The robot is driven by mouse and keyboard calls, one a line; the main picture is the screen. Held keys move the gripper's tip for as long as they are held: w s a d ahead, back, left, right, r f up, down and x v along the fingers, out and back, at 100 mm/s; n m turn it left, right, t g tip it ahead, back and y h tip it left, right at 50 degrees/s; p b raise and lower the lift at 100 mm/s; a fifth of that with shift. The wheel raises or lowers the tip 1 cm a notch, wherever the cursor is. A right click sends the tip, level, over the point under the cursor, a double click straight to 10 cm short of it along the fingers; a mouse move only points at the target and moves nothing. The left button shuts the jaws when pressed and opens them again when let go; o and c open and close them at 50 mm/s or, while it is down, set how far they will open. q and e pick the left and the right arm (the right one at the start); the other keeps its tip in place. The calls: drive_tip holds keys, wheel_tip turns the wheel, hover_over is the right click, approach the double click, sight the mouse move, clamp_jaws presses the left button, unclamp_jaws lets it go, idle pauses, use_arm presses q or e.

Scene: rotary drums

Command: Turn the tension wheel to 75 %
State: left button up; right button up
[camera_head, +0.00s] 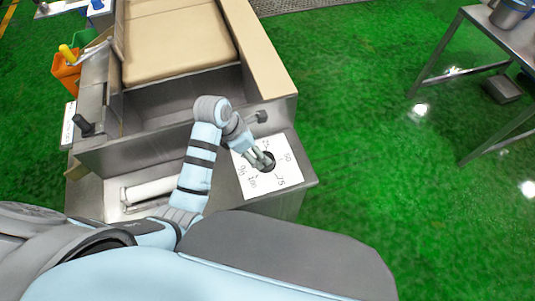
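The tension wheel (271,160) is a small dark round knob on a white dial plate (250,188) at the right end of the metal machine. My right gripper is not in view.
The machine's tan belt (180,40) lies behind the dial. A dark handle (84,126) and orange bin (66,72) are at the left. A steel table (495,45) stands at the upper right. Green floor (370,150) between is clear.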

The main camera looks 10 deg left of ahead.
use_arm(q)
drive_tip(key=x, duration=0.4)
drive_tip(key=shift+s+d+f, duration=0.1)
drive_tip(key=shift+s+f, duration=0.15)
drive_tip(key=shift+s, duration=0.15)
drive_tip(key=f, duration=0.1)
drive_tip(key=w+f, duration=0.1)
drive_tip(key=w+d+f, duration=0.1)
drive_tip(key=f, duration=0.1)
drive_tip(key=shift+w, duration=0.25)
drive_tip(key=shift+f, duration=0.1)
drive_tip(key=shift+s, duration=0.35)
drive_tip(key=shift+c, duration=1.1)
drive_tip(key=shift+d+r, duration=0.1)
drive_tip(key=shift+r, duration=0.15)
drive_tip(key=c, duration=0.3)
drive_tip(key=shift+f, duration=0.1)
drive_tip(key=c, duration=0.6)
